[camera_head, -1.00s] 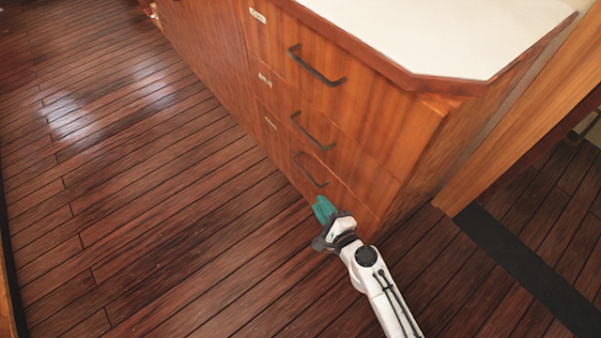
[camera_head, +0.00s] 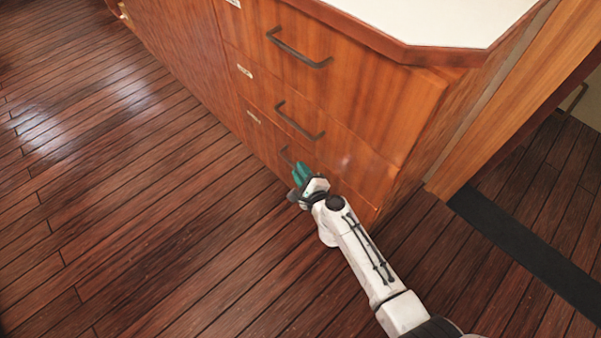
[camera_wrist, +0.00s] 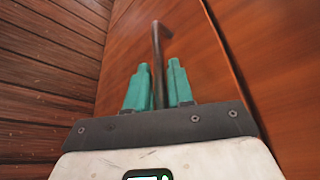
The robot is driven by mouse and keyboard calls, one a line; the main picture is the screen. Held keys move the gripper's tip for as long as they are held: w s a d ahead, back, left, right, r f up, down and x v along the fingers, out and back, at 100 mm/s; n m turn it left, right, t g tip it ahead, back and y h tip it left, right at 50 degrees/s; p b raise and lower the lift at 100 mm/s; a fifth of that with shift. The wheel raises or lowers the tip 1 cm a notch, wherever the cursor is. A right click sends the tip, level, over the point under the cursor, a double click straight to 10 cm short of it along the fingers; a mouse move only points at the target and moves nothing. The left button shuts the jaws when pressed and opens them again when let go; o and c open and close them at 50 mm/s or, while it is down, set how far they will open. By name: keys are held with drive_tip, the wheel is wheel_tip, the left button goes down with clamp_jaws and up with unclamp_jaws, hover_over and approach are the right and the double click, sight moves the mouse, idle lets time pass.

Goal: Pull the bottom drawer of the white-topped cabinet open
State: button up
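The white-topped cabinet (camera_head: 440,18) has a stack of wooden drawers with dark bar handles. Its bottom drawer (camera_head: 266,142) looks shut, flush with the front. The bottom drawer's handle (camera_head: 286,156) is partly hidden behind my gripper (camera_head: 301,174). In the wrist view, my gripper (camera_wrist: 158,88) has its two teal fingers apart, one on each side of the dark handle (camera_wrist: 157,45). The handle runs between them, with small gaps visible on both sides.
The middle drawer's handle (camera_head: 300,121) and the top drawer's handle (camera_head: 298,48) are above my gripper. The wooden floor (camera_head: 150,220) in front of the cabinet is clear. A wooden post and a dark floor strip (camera_head: 520,245) lie to the right.

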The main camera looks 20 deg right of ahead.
drive_tip(key=shift+w, duration=0.2)
clamp_jaws()
idle(0.4)
